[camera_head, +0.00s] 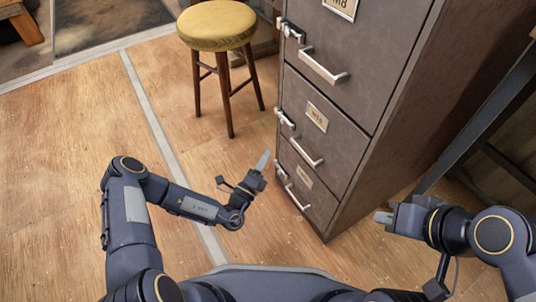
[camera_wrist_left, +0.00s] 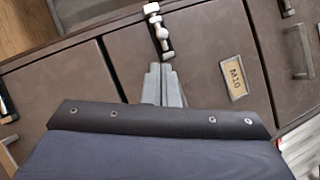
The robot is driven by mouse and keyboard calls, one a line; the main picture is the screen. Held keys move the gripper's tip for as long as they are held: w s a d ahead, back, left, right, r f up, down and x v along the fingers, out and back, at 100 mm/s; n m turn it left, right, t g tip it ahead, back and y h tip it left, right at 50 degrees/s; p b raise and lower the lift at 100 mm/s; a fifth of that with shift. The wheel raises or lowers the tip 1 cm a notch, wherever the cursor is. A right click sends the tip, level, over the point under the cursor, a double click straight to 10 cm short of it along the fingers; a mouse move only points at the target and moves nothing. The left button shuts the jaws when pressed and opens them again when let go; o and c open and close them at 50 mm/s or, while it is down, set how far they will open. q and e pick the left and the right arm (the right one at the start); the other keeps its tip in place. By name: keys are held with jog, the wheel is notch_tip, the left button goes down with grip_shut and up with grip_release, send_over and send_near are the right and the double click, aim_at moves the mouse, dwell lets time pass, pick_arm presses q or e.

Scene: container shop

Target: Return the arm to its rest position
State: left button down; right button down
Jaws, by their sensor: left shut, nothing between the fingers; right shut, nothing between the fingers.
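My left gripper (camera_head: 263,161) is shut and empty in the head view. It points up toward the lower drawers of the grey-brown filing cabinet (camera_head: 353,70), and I cannot tell the exact gap to them. In the left wrist view its fingers (camera_wrist_left: 163,84) lie together, below a white-knobbed latch (camera_wrist_left: 157,28) on the cabinet front. My right gripper (camera_head: 384,217) is shut and empty at the lower right of the head view, in front of the cabinet's side.
The cabinet has drawers with metal handles (camera_head: 324,67) and side latches; all visible drawers look closed. A yellow-topped stool (camera_head: 216,25) stands left of it. A dark metal table leg (camera_head: 475,125) rises at right. Wooden floor (camera_head: 60,180) at left is clear.

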dwell(0.6)
pick_arm(q)
jog(key=s+r+m+g+h, duration=0.55)
jog(key=r+m+g, duration=0.4)
jog(key=m, duration=0.35)
jog(key=s+r+m+g+h, duration=0.4)
jog(key=s+r+m+g, duration=0.2)
jog(key=r+m+g, duration=0.6)
jog(key=s+a+r+m+t+y, duration=0.2)
jog(key=s+a+m+t+y, duration=0.6)
jog(key=s+a+m+y, duration=0.9)
notch_tip(320, 180, up, 35)
jog(key=m+h+p, duration=0.1)
jog(key=p, duration=3.4)
jog(key=shift+d, duration=0.2)
jog(key=shift+f, duration=0.1)
